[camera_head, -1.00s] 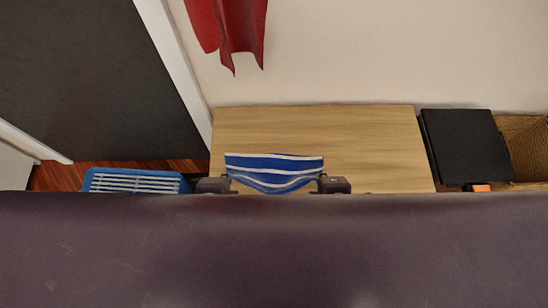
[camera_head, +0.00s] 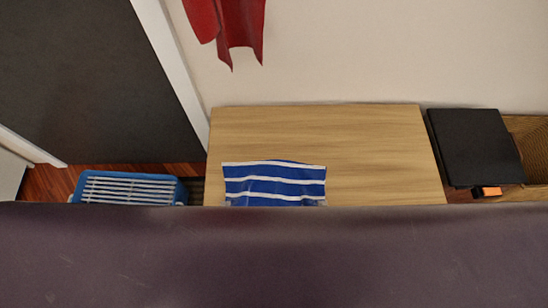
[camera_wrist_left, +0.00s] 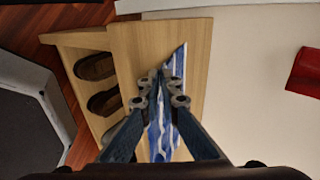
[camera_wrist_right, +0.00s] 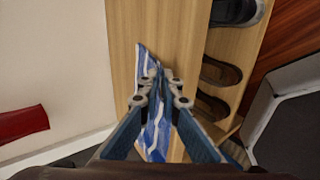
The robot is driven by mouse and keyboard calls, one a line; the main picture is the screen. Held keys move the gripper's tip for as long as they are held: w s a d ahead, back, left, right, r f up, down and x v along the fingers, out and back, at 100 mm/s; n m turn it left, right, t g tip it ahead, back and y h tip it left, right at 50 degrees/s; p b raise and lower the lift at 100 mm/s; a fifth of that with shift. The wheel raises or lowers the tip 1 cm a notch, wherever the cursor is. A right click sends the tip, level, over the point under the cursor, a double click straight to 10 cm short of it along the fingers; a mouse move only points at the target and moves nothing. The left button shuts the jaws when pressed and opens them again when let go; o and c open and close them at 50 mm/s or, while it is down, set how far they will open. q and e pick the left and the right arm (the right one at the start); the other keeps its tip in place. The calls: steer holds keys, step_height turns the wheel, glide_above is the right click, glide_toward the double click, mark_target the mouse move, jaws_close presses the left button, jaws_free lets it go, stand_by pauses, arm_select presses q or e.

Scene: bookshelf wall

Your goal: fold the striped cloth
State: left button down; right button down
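The striped cloth (camera_head: 274,182), blue with white stripes, lies spread across the front of the wooden bench top (camera_head: 330,135) in the head view. Its near edge is hidden behind a dark purple part of mine. My left gripper (camera_wrist_left: 162,75) has its fingertips close together on the cloth (camera_wrist_left: 160,138) in the left wrist view. My right gripper (camera_wrist_right: 160,75) is likewise closed on the cloth (camera_wrist_right: 157,140) in the right wrist view. In the head view only small grey bits show at the cloth's two near corners.
Dark shoes (camera_wrist_left: 103,102) sit in openings in the bench front. A blue crate (camera_head: 125,187) stands on the floor at left. A black panel (camera_head: 474,147) and a wicker basket (camera_head: 530,145) are at right. Red fabric (camera_head: 228,25) hangs on the wall. The bench top behind the cloth is clear.

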arm_select(q)
steer(key=c, duration=1.9)
jaws_free()
arm_select(e)
steer(key=c, duration=1.9)
jaws_free()
arm_select(q)
steer(key=shift+s, duration=0.1)
arm_select(e)
steer(key=shift+s, duration=0.1)
